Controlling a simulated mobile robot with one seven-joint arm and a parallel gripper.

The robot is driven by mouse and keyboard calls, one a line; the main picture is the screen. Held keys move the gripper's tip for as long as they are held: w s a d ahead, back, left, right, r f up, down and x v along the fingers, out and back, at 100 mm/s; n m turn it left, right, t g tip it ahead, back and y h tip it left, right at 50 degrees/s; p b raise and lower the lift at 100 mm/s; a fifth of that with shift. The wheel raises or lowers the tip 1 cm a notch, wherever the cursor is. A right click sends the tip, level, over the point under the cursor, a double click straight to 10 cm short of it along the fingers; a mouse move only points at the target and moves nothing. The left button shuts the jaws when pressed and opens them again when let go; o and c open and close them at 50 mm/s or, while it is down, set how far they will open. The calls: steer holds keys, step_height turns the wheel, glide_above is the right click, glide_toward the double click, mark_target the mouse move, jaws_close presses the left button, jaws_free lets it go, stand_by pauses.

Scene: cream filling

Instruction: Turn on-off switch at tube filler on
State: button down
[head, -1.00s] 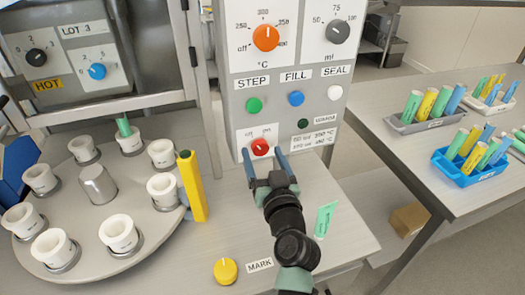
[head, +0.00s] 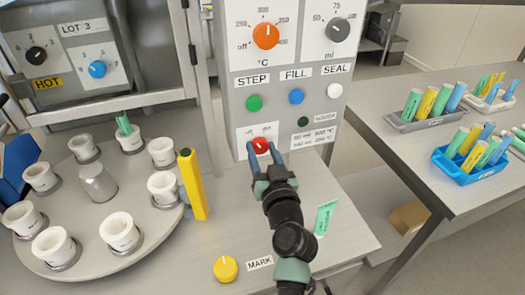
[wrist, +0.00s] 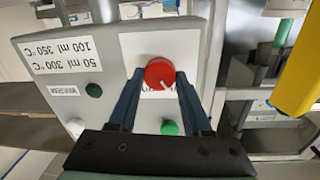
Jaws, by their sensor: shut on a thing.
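The on-off switch is a round red knob (head: 260,145) low on the tube filler's grey panel (head: 234,110), with off and on lettering above it. My gripper (head: 262,151) reaches it from below, with a blue finger on each side of the knob. In the wrist view, which shows the panel upside down, the fingertips (wrist: 158,78) close on the red knob (wrist: 158,70). The knob's pale pointer line slants toward the lower right there, which is upper left on the panel, the off side. My fingers partly hide the lettering.
Green (head: 254,103), blue (head: 296,97) and white (head: 335,90) buttons sit above the knob. A yellow post (head: 192,185) and turntable with white cups (head: 160,220) stand left. A yellow knob (head: 226,270) is in front. Tube racks (head: 440,158) stand on the right table.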

steer(key=shift+m, duration=0.3)
steer(key=m+p, duration=0.1)
steer(key=m, duration=0.4)
steer(key=shift+d+m, duration=0.1)
steer(key=shift+m, duration=0.3)
steer(key=m+p, duration=0.1)
steer(key=m, duration=0.4)
steer(key=shift+g, duration=0.4)
steer(key=shift+c, duration=1.7)
jaws_free()
steer(key=f+v, duration=0.1)
steer(key=v, duration=1.2)
steer(key=shift+d+r+b, duration=0.2)
steer(key=shift+r+b, duration=0.15)
steer(key=shift+r, duration=0.15)
